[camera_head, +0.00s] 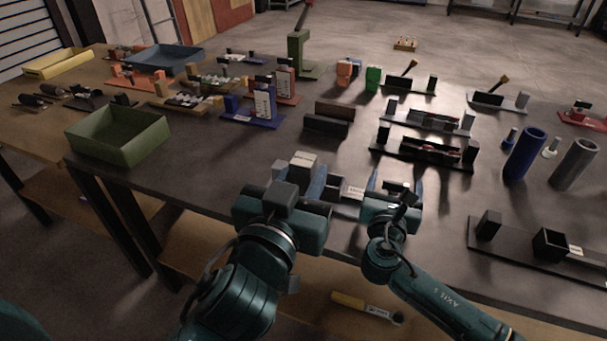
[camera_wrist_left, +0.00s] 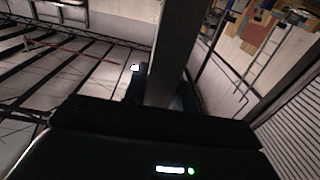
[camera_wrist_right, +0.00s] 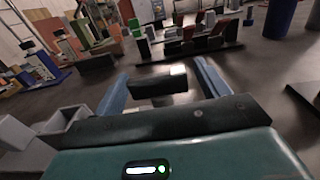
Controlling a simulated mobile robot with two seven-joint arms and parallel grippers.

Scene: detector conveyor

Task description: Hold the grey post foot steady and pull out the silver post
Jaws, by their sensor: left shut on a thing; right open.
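My left gripper (camera_head: 308,182) is shut on the silver post (camera_head: 303,159), whose pale top end shows in the head view. In the left wrist view the post is a long grey bar (camera_wrist_left: 173,55) between the fingers. The grey post foot (camera_wrist_right: 66,118) shows at the lower left of the right wrist view as an open box whose socket looks empty; in the head view my left gripper mostly covers it. My right gripper (camera_head: 392,187) is open, right of the foot. Its blue fingers (camera_wrist_right: 160,88) stand on either side of a dark block, apart from it.
A white label (camera_head: 352,192) lies between my grippers. A black stand with an open box (camera_head: 548,244) is at the right. Blue (camera_head: 524,154) and grey (camera_head: 574,164) cylinders stand behind it. A green bin (camera_head: 118,135) is at the left. Several fixtures fill the table's back.

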